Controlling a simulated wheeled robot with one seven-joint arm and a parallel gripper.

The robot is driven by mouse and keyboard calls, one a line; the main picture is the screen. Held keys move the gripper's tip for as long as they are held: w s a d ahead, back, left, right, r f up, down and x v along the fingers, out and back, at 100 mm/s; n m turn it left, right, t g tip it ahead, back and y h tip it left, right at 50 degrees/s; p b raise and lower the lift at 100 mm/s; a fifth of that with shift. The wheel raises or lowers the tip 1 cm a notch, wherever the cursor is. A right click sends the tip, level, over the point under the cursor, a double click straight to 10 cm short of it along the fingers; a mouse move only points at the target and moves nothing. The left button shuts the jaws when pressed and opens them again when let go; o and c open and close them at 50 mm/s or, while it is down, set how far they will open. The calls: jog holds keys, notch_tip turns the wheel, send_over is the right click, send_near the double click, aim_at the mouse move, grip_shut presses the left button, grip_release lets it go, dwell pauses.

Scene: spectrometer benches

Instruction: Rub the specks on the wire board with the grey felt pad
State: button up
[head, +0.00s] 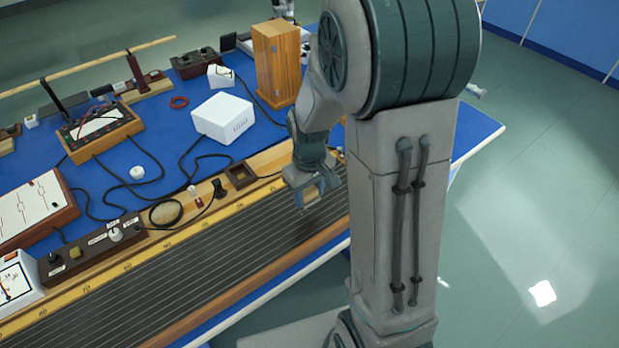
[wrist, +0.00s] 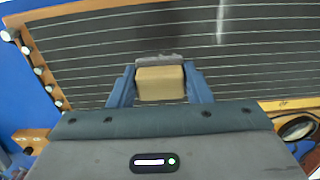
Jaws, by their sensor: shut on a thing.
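The wire board (head: 190,268) is a long dark board with parallel wires, a wooden frame and a yellow scale, along the bench's near edge. It fills the upper wrist view (wrist: 80,48). My gripper (head: 312,190) is over its right end. In the wrist view my gripper (wrist: 160,86) has its blue fingers shut on a tan block with a grey felt face, the grey felt pad (wrist: 158,58). The pad is over the wires; whether it touches them I cannot tell. A pale streak (wrist: 220,22) shows on the board. I cannot make out specks clearly.
Behind the board stand a control strip (head: 95,250), a white box (head: 222,118), a wooden box (head: 276,65) and meters, with black cables between. A dark cable coil (head: 166,213) lies by the scale. Pegs (wrist: 38,70) line the board's end. Open floor lies right.

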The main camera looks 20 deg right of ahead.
aim_at(309, 191)
jog(key=shift+r+p, duration=0.9)
jog(key=shift+r, duration=0.6)
